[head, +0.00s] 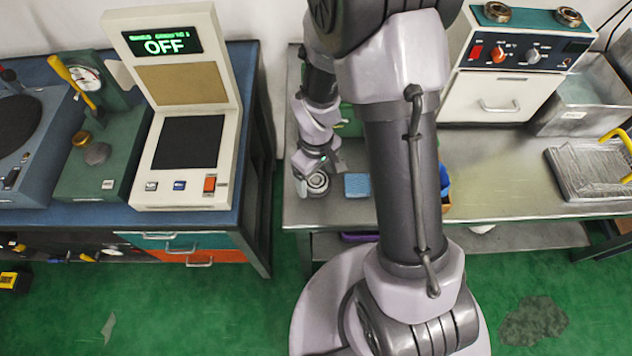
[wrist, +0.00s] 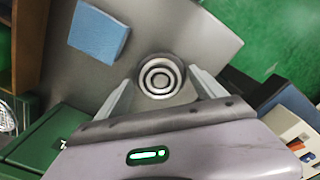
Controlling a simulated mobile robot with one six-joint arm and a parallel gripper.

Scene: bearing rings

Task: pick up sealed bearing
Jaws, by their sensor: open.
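The sealed bearing (head: 317,183) is a round ring with a light face and dark concentric rings. It lies on the left end of the metal table in the head view. In the wrist view the bearing (wrist: 161,76) sits just ahead of my gripper (wrist: 160,88), roughly centred between the two pale fingers. The fingers are spread wide and hold nothing. In the head view my gripper (head: 316,166) is just behind the bearing, and my arm hides part of the table. I cannot tell how high the fingers are above the tabletop.
A blue block (head: 357,186) lies right of the bearing; it also shows in the wrist view (wrist: 99,31). The metal table (head: 490,180) has free room at its middle right. A workbench with an OFF display (head: 165,45) stands left, across a gap.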

